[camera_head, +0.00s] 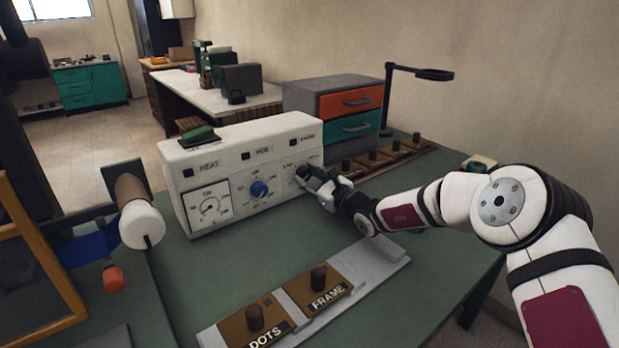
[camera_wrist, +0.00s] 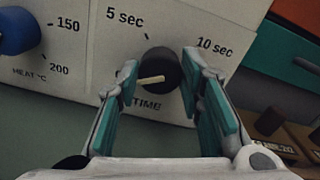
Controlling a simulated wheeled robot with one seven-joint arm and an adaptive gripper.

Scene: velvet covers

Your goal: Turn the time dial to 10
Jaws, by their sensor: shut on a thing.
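The time dial (camera_wrist: 161,70) is a dark round knob with a pale pointer bar, low on the white panel's face above the printed word TIME. The bar lies nearly level in the wrist view, its outer end toward the left, away from the 10 sec mark at upper right; 5 sec is printed at upper left. My gripper (camera_wrist: 160,82) has its teal-padded fingers on either side of the knob and is shut on it. In the head view my gripper (camera_head: 311,181) reaches the right end of the control box (camera_head: 250,141) and hides most of the dial.
A blue heat knob (camera_head: 260,189) and a gauge (camera_head: 210,206) are left of the dial. A drawer unit (camera_head: 345,108) stands close behind on the right. The DOTS and FRAME stamps (camera_head: 318,279) lie in front. Green tabletop between is clear.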

